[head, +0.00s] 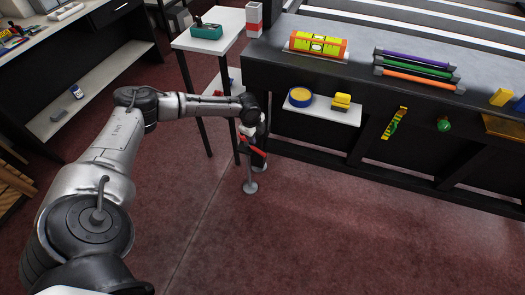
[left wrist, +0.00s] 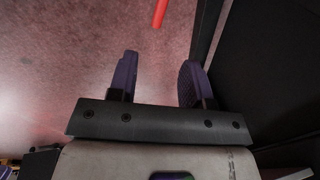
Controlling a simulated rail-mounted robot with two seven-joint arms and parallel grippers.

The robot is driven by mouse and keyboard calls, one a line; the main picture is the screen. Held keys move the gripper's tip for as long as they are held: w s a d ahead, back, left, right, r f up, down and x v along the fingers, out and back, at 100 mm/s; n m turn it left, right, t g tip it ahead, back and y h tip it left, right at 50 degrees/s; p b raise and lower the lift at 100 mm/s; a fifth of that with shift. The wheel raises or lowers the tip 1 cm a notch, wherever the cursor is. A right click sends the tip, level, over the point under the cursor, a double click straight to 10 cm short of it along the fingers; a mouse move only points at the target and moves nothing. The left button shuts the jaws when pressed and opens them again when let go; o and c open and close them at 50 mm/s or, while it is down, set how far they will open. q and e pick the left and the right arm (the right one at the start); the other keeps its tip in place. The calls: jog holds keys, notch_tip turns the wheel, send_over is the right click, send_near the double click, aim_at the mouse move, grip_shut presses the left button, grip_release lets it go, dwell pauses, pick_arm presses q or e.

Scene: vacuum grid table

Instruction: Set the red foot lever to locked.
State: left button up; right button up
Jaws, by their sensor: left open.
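The red foot lever (head: 257,151) shows in the head view as a short red bar at the table's left front leg, beside a grey post with a round foot on the floor. Its end also shows at the top edge of the left wrist view (left wrist: 160,12). My left gripper (head: 248,133) is close above the lever in the head view and partly hides it. In the left wrist view my left gripper (left wrist: 157,75) is open, with nothing between its two purple fingers. The lever lies beyond the fingertips, apart from them. My right gripper is not in view.
The dark table (head: 300,75) stands just right of my left gripper, with a small shelf (head: 318,110) holding a blue-yellow roll and a yellow piece. A white side table (head: 215,35) stands behind the arm. The reddish floor (head: 330,235) in front is clear.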

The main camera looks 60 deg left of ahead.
aim_at(260, 152)
pick_arm(q)
jog(key=shift+m, duration=0.6)
jog(key=f+b, duration=0.2)
jog(key=f, duration=0.2)
jog(key=w+f+b, duration=0.1)
jog(key=f+b, duration=0.2)
jog(key=f, duration=0.1)
jog(key=w+f+b, duration=0.1)
jog(key=f+b, duration=0.2)
jog(key=f, duration=0.1)
jog(key=shift+a, duration=0.35)
jog(key=shift+w+a+f+b, duration=0.15)
jog(key=shift+f+b, duration=0.25)
jog(key=shift+f, duration=0.4)
jog(key=shift+w, duration=0.1)
jog(key=shift+c, duration=0.3)
grip_shut()
